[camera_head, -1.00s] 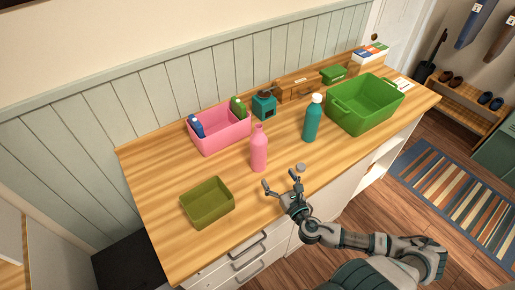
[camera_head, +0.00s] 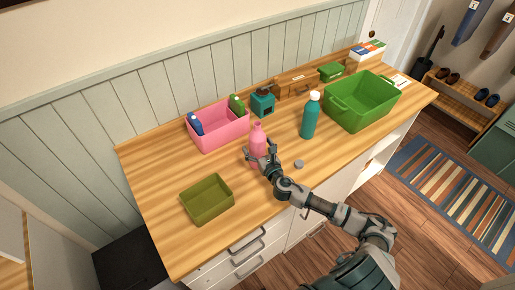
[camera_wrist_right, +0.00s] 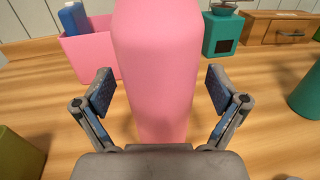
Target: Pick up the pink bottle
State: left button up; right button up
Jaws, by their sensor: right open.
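The pink bottle (camera_head: 257,137) stands upright on the wooden counter, in front of the pink bin. My right gripper (camera_head: 260,157) is at the bottle, its hand covering part of the bottle's lower body in the head view. In the right wrist view, the bottle (camera_wrist_right: 157,70) fills the middle, between the two open fingers of my right gripper (camera_wrist_right: 160,92). A gap shows between each finger pad and the bottle. The bottle's top is cut off in that view. My left gripper is not in view.
The pink bin (camera_head: 222,138) holds a blue and a green bottle. A teal bottle (camera_head: 310,116) stands to the right, with a small grey disc (camera_head: 299,164) near it. An olive tray (camera_head: 207,208) is at the left front, and a green basket (camera_head: 350,118) at the right.

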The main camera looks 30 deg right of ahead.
jog(key=shift+d, duration=0.1)
jog(key=c, duration=1.3)
jog(key=shift+c, duration=0.2)
notch_tip(320, 180, up, 4)
jog(key=shift+f+p, duration=0.2)
jog(key=shift+p, duration=0.2)
send_near(257, 139)
jog(key=a, duration=0.1)
jog(key=s+a+f, duration=0.1)
jog(key=a, duration=0.1)
jog(key=s+a, duration=0.1)
jog(key=shift+s+a+f+b, duration=0.15)
jog(key=shift+a+b, duration=0.1)
jog(key=shift+b, duration=0.05)
jog(key=o, duration=0.5)
grip_shut()
